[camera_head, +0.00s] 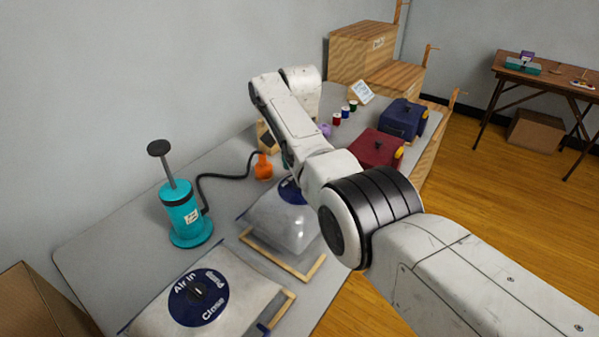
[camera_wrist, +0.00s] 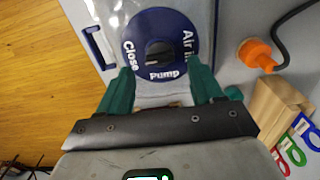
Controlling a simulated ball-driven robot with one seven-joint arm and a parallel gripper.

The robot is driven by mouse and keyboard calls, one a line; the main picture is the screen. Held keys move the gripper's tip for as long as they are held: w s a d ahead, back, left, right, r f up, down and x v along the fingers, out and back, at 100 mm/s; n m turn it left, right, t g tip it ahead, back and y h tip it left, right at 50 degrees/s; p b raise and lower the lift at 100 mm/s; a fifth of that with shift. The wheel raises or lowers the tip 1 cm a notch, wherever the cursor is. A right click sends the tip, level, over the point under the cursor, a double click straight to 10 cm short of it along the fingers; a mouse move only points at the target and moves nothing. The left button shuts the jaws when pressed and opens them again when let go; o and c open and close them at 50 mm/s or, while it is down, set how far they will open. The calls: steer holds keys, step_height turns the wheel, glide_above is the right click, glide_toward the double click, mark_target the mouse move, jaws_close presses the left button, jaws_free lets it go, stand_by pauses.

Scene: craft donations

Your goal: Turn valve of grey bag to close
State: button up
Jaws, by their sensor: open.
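A pale grey, translucent bag (camera_head: 282,222) lies on the table in the middle of the head view, partly behind my arm. Its round blue valve (camera_head: 290,190) is partly hidden there. In the wrist view the valve (camera_wrist: 160,45) shows the words Close, Pump and Air in around a dark central knob. The knob's setting is hard to read. My gripper (camera_wrist: 160,78) is open, with green fingers spread near the valve's lower edge and nothing held between them. In the head view my arm hides most of the gripper.
Another pale bag with a blue valve (camera_head: 199,297) lies at the front. A teal hand pump (camera_head: 184,215) stands at left, its black hose ending in an orange nozzle (camera_head: 263,167) beside the grey bag. Red (camera_head: 376,149) and navy (camera_head: 403,119) cases stand farther back.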

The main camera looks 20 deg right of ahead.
step_height(320, 180, up, 8)
steer(key=shift+f, duration=0.15)
stand_by(0.5)
